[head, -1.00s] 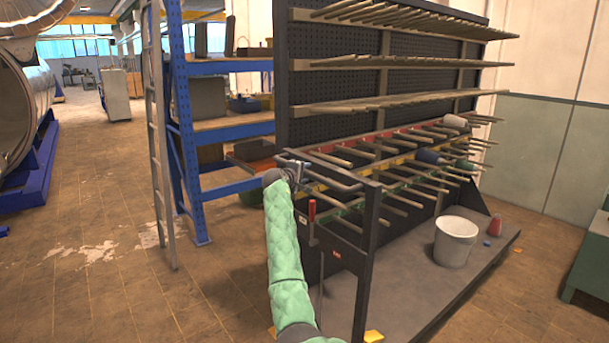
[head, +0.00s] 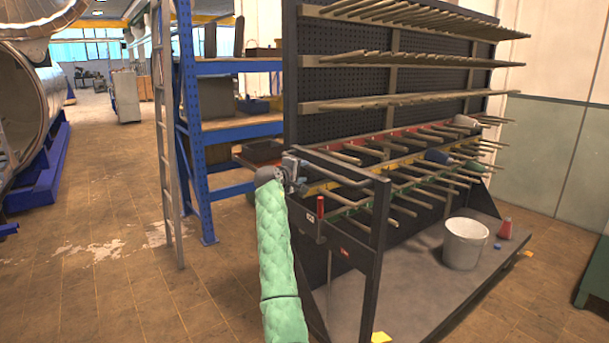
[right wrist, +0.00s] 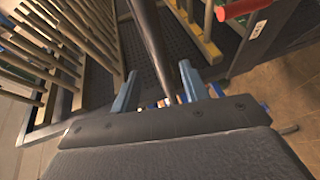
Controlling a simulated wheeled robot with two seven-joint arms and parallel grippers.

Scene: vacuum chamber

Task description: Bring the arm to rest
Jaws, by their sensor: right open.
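My right arm in a green quilted sleeve (head: 275,255) reaches up in the middle of the head view. Its gripper (head: 293,176) is at the near left end of the dark tool rack (head: 380,240), close to the frame's top corner. Whether it touches the frame I cannot tell. In the right wrist view the two blue fingers of the right gripper (right wrist: 158,88) stand apart. A dark bar (right wrist: 150,45) runs down the picture between them; I cannot tell its depth. My left gripper is not in view.
A white bucket (head: 465,243) and a red cone-like item (head: 505,229) stand on the rack's base. Blue shelving (head: 200,150) and a ladder (head: 165,140) stand left. The floor at left is open.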

